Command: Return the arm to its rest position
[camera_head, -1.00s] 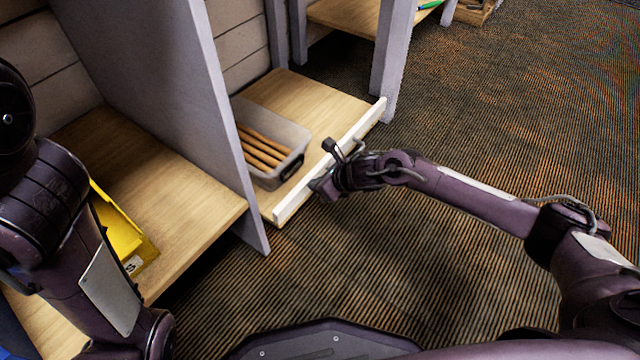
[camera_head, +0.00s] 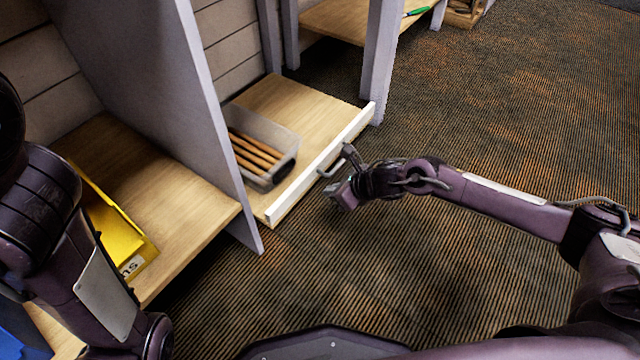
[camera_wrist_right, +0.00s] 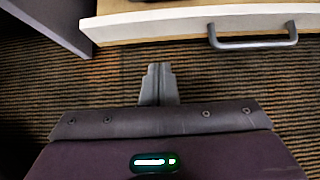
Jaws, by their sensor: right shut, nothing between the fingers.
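My right arm (camera_head: 505,203) reaches in from the right in the head view. Its gripper (camera_head: 342,196) is over the carpet, just in front of the white drawer front (camera_head: 325,160). In the right wrist view the gripper's fingers (camera_wrist_right: 158,84) are together with nothing between them. The drawer's grey handle (camera_wrist_right: 253,42) lies ahead and to the right there, apart from the fingers. My left arm (camera_head: 65,245) is folded at the left edge of the head view; its gripper is out of view.
A clear grey bin (camera_head: 262,150) with several brown sticks stands on the wooden drawer (camera_head: 310,100). A grey panel (camera_head: 205,110) divides it from a wooden shelf (camera_head: 165,185) with a yellow bin (camera_head: 112,235). The carpet (camera_head: 470,130) to the right is open.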

